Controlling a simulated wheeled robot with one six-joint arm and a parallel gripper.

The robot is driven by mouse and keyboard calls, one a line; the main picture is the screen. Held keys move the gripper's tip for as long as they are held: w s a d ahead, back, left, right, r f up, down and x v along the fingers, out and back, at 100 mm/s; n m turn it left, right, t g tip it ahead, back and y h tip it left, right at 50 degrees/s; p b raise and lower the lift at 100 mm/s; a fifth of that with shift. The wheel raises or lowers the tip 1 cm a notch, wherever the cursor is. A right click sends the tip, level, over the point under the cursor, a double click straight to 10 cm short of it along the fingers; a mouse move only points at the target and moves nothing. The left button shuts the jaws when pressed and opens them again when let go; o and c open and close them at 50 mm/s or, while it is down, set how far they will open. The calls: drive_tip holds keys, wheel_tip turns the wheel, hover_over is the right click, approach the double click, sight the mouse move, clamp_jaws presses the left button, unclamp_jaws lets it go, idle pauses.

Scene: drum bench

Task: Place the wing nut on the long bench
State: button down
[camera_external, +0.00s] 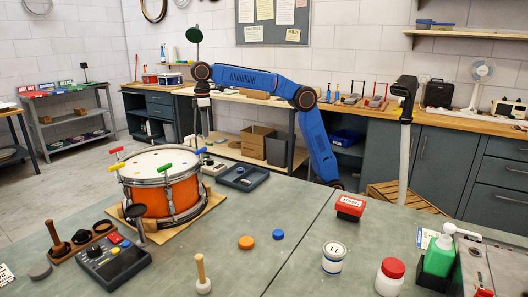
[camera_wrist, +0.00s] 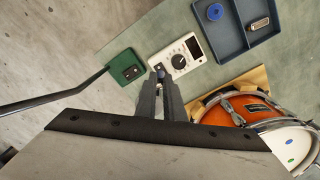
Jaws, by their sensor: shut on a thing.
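My gripper (camera_external: 202,133) points down at the far left of the green-topped bench, behind the drum. In the wrist view, its fingers (camera_wrist: 160,72) are close together on a small, dark metal piece, seemingly the wing nut (camera_wrist: 159,67). The fingers hide most of it, so its shape is unclear. It appears above the bench beside a white meter (camera_wrist: 182,54); the exact height is unclear. A long wood-topped bench (camera_external: 440,119) runs along the back wall. The green-topped bench (camera_external: 300,208) fills the foreground; I cannot tell which is meant by the long bench.
An orange drum (camera_external: 170,197) stands close to the gripper, on the right in the wrist view. A grey tray (camera_external: 243,180) holds a blue ring (camera_wrist: 215,12) and a metal piece (camera_wrist: 260,23). A green plate (camera_wrist: 122,68) with a dark pole lies left of the meter. Mid-bench has free room.

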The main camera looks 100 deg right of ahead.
drive_tip(key=s+a+f+n, duration=0.1)
drive_tip(key=s+a+n, duration=0.25)
drive_tip(key=a, duration=1.05)
drive_tip(key=s+a+n, duration=0.3)
drive_tip(key=a+n, duration=0.2)
drive_tip(key=a, duration=0.8)
drive_tip(key=s+a+f+n, duration=0.1)
drive_tip(key=s+a+n, duration=0.3)
drive_tip(key=a, duration=1)
drive_tip(key=s+a+f+n, duration=0.2)
drive_tip(key=s+a+n, duration=0.9)
drive_tip(key=s+a, duration=1.6)
drive_tip(key=shift+s, duration=1.2)
drive_tip(key=shift+n, duration=0.25)
drive_tip(key=shift+f, duration=4.75)
drive_tip(key=shift+f, duration=0.2)
drive_tip(key=c, duration=1.9)
unclamp_jaws()
drive_tip(key=shift+o, duration=0.2)
